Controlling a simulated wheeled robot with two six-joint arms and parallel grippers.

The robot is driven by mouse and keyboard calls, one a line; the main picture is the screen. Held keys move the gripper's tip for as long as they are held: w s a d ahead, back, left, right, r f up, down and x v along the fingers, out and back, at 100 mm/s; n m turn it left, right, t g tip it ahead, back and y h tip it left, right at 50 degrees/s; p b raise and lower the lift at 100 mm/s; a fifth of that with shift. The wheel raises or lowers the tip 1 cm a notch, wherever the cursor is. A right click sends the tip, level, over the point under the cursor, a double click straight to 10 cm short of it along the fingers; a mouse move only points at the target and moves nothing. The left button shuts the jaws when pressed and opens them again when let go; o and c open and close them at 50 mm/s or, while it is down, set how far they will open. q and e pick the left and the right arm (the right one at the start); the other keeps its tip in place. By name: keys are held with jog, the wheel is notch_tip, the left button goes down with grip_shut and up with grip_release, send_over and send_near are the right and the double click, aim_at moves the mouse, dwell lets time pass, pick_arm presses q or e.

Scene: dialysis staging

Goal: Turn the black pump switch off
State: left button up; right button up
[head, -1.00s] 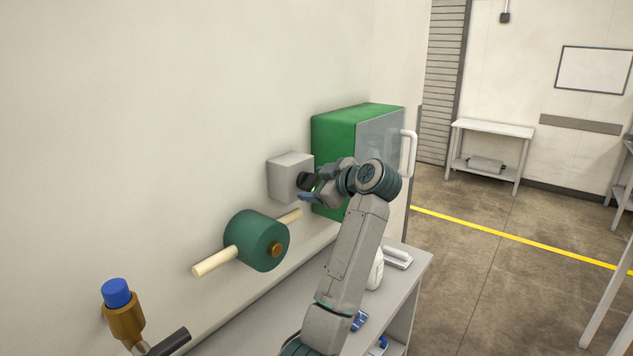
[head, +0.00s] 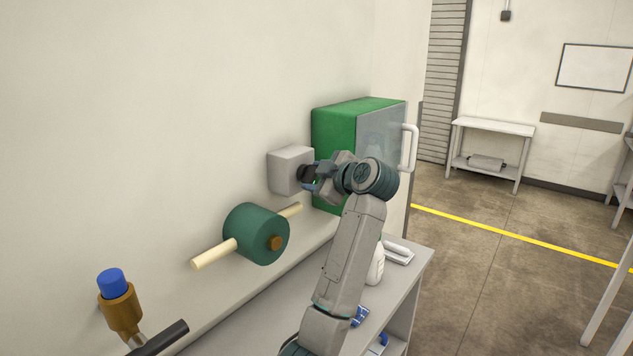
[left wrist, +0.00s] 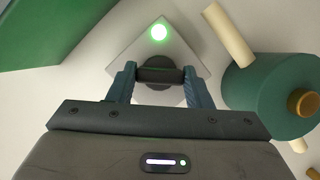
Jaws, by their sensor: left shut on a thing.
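The black pump switch (head: 307,173) is a dark knob on the front of a light grey wall box (head: 288,170). In the left wrist view the knob (left wrist: 160,76) sits between the two fingers, and a green lamp (left wrist: 158,32) glows on the box (left wrist: 125,48) near its corner. My left gripper (head: 312,177) is at the box with its fingers on the knob. In the left wrist view my left gripper (left wrist: 160,82) is shut on the knob's bar. My right gripper is not in view.
A green cabinet (head: 335,150) with a clear door and white handle is just right of the box. A green pump drum (head: 252,235) on a cream pipe lies lower left. A blue-capped brass valve (head: 122,310) is at bottom left. A bench (head: 415,270) with a white bottle stands below.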

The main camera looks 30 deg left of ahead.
pick_arm(q)
jog(key=n+t+b, duration=0.1)
jog(key=n+b, duration=0.1)
jog(key=n+t+y+b, duration=0.1)
jog(key=n+b, duration=0.1)
jog(key=n, duration=0.1)
jog(key=shift+s+f, duration=0.1)
jog(key=shift+f, duration=0.3)
jog(key=shift+n+t+y+b, duration=0.3)
jog(key=shift+n+t+b, duration=0.2)
jog(key=shift+n+b, duration=0.7)
jog(key=o, duration=1)
jog(key=shift+r, duration=0.15)
jog(key=shift+s+d, duration=0.1)
